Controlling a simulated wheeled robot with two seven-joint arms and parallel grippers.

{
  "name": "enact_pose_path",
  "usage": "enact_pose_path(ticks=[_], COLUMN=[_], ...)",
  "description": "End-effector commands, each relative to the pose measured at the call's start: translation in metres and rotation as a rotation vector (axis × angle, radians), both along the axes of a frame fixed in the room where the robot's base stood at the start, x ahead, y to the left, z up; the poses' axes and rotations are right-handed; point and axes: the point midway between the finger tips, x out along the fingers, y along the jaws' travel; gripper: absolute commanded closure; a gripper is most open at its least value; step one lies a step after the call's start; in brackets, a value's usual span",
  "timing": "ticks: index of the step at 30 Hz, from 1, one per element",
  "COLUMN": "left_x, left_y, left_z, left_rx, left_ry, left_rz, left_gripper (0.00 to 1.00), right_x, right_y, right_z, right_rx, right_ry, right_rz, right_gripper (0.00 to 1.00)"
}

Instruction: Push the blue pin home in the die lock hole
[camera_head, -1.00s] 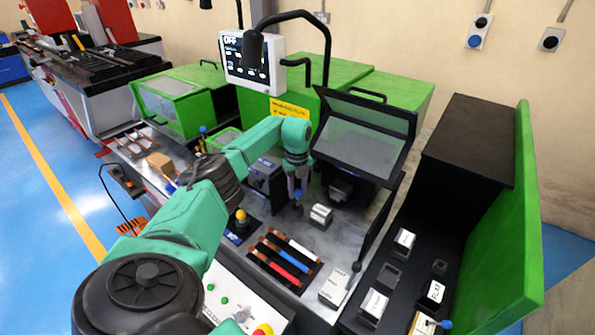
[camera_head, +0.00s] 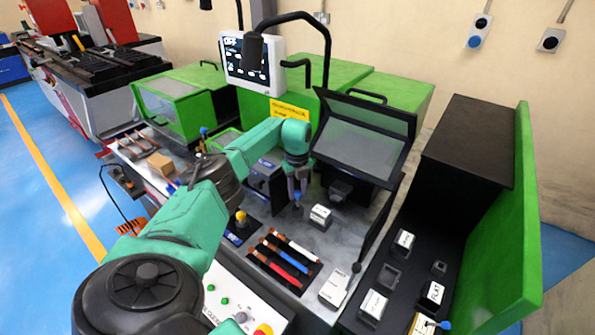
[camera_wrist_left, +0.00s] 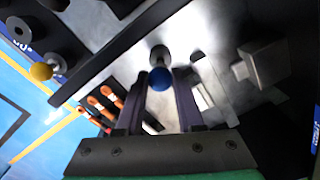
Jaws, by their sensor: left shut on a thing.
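The blue pin (camera_head: 297,196) shows as a blue ball knob on the grey machine bed, in front of the bending head. In the left wrist view the blue knob (camera_wrist_left: 161,78) lies between the fingertips, with a grey round part just beyond it. My left gripper (camera_head: 298,190) points down at the pin from above and is shut on it. The left gripper's two dark fingers (camera_wrist_left: 163,82) flank the knob in the wrist view. The die lock hole is hidden beneath the pin and fingers, so I cannot tell how deep the pin sits. My right gripper is not in view.
A white labelled block (camera_head: 320,216) stands just right of the pin. A rack of coloured bars (camera_head: 283,262) lies in front. A yellow-topped knob (camera_head: 240,216) stands to the left. The clear-windowed guard (camera_head: 362,145) rises behind right. More labelled blocks sit on the black shelf (camera_head: 395,300).

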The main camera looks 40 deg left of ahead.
Motion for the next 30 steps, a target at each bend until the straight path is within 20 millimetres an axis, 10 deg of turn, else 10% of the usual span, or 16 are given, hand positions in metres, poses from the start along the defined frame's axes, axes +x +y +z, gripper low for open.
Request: enact_pose_path(ticks=[30], left_x=[0.000], left_y=[0.000], left_z=[-0.016], left_rx=[0.000], left_ry=[-0.001], left_rz=[0.001], left_gripper=[1.00], right_x=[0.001], right_y=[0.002], right_z=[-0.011], right_rx=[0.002], right_ry=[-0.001], right_rz=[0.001], right_gripper=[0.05])
